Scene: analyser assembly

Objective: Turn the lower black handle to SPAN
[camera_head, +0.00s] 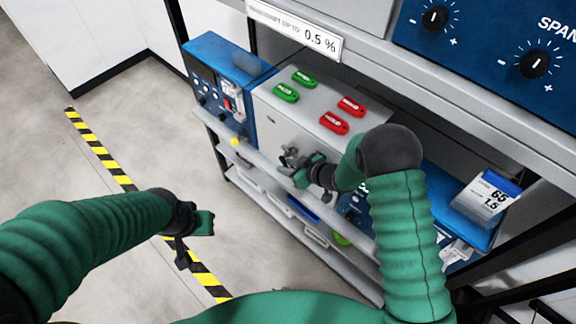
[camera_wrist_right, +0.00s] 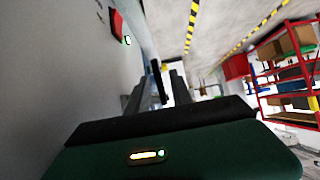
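My right gripper (camera_head: 302,170) is at the front face of a grey box (camera_head: 285,125) on the shelf, beside small metal fittings (camera_head: 289,155). In the right wrist view its two fingers (camera_wrist_right: 158,92) are apart, with a thin dark upright piece (camera_wrist_right: 157,78) between them. This may be the black handle; I cannot tell whether the fingers touch it. The handle is not clear in the head view, where the gripper and arm cover part of the box front, and no SPAN mark on the box is readable. My left gripper (camera_head: 193,238) is open and empty above the floor.
Green tags (camera_head: 286,92) and red tags (camera_head: 334,122) lie on the box. A blue instrument (camera_head: 218,85) stands to its left. Above, a blue panel (camera_head: 480,45) has black knobs and SPAN lettering. The shelf edge (camera_head: 215,122) runs below; open floor lies left.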

